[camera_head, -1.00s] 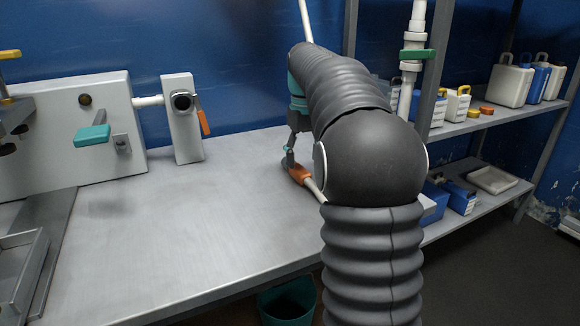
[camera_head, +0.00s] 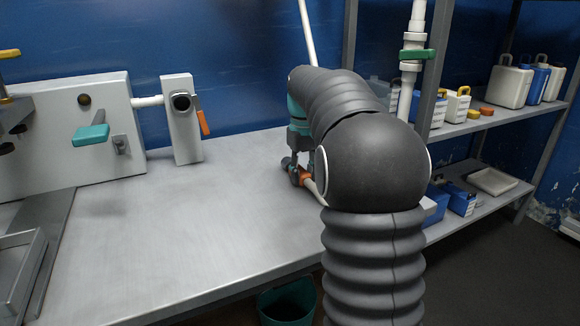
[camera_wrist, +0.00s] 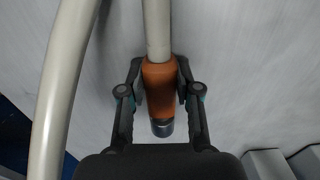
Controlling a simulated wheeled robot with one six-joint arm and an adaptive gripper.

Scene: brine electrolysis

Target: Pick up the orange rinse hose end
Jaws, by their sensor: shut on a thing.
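The orange rinse hose end (camera_wrist: 160,88) is an orange sleeve with a dark tip on a pale hose (camera_wrist: 157,30). In the wrist view it sits between the two fingers of my gripper (camera_wrist: 160,82), which is shut on the orange sleeve from both sides. In the head view my gripper (camera_head: 298,176) is low over the bench at its right part, and only a little orange of the hose end (camera_head: 305,177) shows. My arm hides much of the hose there.
The metal bench (camera_head: 190,220) is clear left of my gripper. A grey panel with a teal handle (camera_head: 92,135) and a post with an orange lever (camera_head: 203,122) stand at its back. Shelves (camera_head: 490,120) with bottles are at right. A teal bin (camera_head: 287,303) is below the bench front.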

